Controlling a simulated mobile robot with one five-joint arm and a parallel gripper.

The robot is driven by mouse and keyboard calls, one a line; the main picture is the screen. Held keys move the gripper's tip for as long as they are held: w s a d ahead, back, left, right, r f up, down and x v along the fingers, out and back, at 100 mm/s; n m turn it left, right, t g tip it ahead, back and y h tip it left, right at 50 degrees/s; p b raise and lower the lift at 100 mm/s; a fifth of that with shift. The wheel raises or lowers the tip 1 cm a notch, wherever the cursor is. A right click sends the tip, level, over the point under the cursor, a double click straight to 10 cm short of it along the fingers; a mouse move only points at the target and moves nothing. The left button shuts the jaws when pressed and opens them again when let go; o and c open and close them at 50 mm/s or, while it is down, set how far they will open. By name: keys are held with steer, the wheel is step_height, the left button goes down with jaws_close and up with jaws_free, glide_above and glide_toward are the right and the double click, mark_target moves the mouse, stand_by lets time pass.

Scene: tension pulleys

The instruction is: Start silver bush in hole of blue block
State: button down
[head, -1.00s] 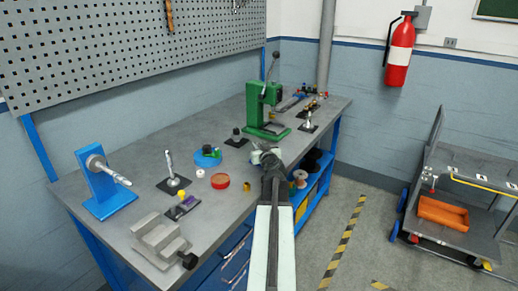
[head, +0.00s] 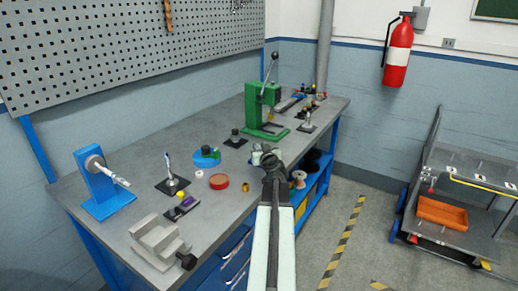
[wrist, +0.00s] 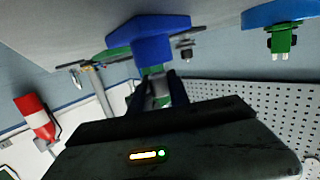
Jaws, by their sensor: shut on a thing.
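My gripper (wrist: 157,88) is shut on the silver bush (wrist: 159,90), which shows as a small grey piece between the dark fingers in the wrist view. The blue block (wrist: 148,36) is just beyond the fingertips there, against the grey bench top. The bush is close to the block's near part; I cannot tell whether they touch, and the hole is hidden.
The green press (head: 265,112) stands behind my gripper on the bench (head: 130,165). A blue disc with a green part (head: 205,158), a red round tin (head: 219,181) and a brass piece (head: 245,187) lie to the left. A grey vise (head: 158,242) is at the front left.

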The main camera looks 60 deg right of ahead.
steer(key=shift+f, duration=0.15)
stand_by(0.4)
steer(key=shift+f, duration=0.1)
steer(key=shift+r, duration=0.2)
stand_by(1.0)
steer(key=shift+f+b, duration=0.25)
steer(key=shift+b, duration=0.05)
steer(key=shift+r, duration=0.1)
steer(key=shift+w+r+p, duration=0.1)
steer(key=shift+r+p, duration=0.15)
steer(key=shift+p, duration=0.1)
stand_by(0.4)
steer(key=shift+r+p, duration=1.35)
